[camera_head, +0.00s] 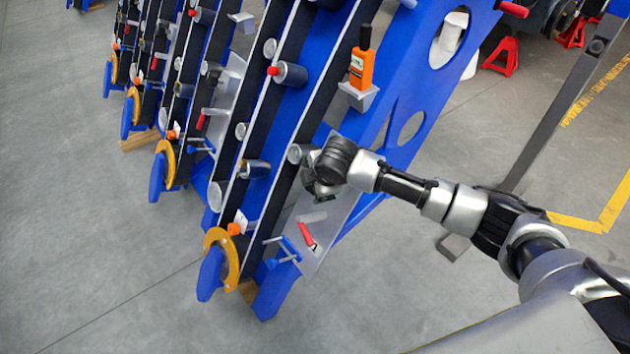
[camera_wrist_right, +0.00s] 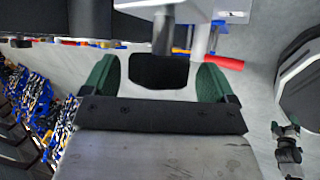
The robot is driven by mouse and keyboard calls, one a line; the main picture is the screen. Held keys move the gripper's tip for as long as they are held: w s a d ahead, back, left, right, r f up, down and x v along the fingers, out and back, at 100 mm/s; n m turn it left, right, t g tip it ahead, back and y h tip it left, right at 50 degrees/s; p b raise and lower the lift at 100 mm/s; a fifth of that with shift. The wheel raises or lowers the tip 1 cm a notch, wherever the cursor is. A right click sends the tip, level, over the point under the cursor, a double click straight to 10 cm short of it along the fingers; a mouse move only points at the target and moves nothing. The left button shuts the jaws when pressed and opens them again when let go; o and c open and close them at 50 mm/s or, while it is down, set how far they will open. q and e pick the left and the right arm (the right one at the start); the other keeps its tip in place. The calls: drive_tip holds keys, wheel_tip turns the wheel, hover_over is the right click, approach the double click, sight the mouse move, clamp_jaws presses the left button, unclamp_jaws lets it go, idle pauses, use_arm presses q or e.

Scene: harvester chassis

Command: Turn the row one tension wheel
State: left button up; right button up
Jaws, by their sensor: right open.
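The nearest blue row unit carries a yellow-orange ring with a blue disc (camera_head: 220,262) at its lower end. A small blue bracket with grey rods (camera_head: 283,252) sits just right of it. I cannot tell which of these is the tension wheel. My right gripper (camera_head: 322,188) is beside the near row's plate, above the red handle (camera_head: 306,234) and apart from the ring. In the right wrist view my right gripper (camera_wrist_right: 158,66) has its green fingers spread, with nothing held. The red handle (camera_wrist_right: 224,62) and a grey rod show beyond them. My left gripper is not in view.
More row units with similar rings (camera_head: 164,166) stand in line toward the upper left. An orange handheld device (camera_head: 361,68) sits on a small ledge above my right gripper. Red stands (camera_head: 502,54) are at the back right. The floor at lower left is clear.

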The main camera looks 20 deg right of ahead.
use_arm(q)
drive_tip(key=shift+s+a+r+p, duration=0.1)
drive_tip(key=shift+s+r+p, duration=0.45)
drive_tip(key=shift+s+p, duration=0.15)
use_arm(e)
drive_tip(key=a+v, duration=0.1)
drive_tip(key=v, duration=0.8)
drive_tip(key=shift+d, duration=0.5)
